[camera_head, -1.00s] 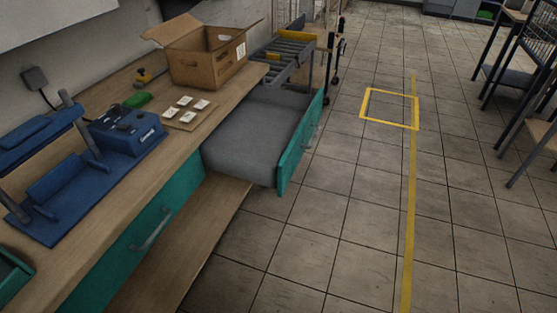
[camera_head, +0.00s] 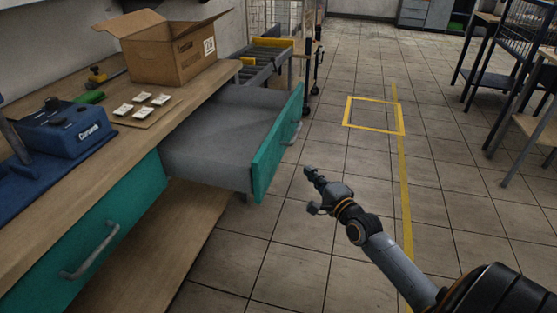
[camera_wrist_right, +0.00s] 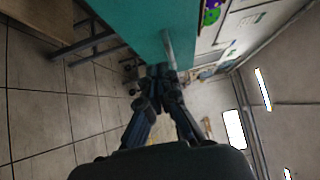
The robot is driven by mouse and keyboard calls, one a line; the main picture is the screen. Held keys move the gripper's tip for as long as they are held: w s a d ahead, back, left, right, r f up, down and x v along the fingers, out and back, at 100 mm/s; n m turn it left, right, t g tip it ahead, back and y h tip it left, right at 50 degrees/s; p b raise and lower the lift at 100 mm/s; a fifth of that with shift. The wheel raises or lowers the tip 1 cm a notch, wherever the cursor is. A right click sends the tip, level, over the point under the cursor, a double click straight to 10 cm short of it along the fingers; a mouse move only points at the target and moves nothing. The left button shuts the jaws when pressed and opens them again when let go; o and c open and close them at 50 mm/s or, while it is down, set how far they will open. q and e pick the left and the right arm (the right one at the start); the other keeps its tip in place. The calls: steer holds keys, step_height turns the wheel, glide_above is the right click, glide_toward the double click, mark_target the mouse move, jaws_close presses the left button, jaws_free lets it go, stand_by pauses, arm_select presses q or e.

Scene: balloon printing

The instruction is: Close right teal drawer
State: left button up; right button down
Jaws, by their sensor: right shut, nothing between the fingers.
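The right teal drawer (camera_head: 277,148) is pulled out from under the workbench, and its grey inside shows empty. Its teal front has a grey handle (camera_head: 297,128) on the outer face. My right gripper (camera_head: 310,190) is shut and empty, in front of the drawer's outer face and apart from it in the head view. In the right wrist view the gripper's fingers (camera_wrist_right: 162,76) meet, with the teal drawer front (camera_wrist_right: 140,28) and its handle (camera_wrist_right: 168,47) beyond them. My left gripper is not in view.
A second teal drawer (camera_head: 125,205) nearer me is shut. The wooden bench top (camera_head: 60,200) holds a cardboard box (camera_head: 165,55), a card with white pieces (camera_head: 145,106) and a blue device (camera_head: 62,133). The tiled floor right of the drawer is clear. Metal racks (camera_head: 510,60) stand at far right.

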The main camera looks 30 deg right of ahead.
steer(key=b, duration=0.1)
glide_toward(278, 150)
steer(key=w+d, duration=0.3)
steer(key=d, duration=0.1)
steer(key=w+a, duration=0.3)
steer(key=shift+f, duration=0.15)
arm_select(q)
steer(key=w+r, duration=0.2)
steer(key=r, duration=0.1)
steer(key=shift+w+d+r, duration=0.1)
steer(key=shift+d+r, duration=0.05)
arm_select(e)
steer(key=shift+w, duration=0.15)
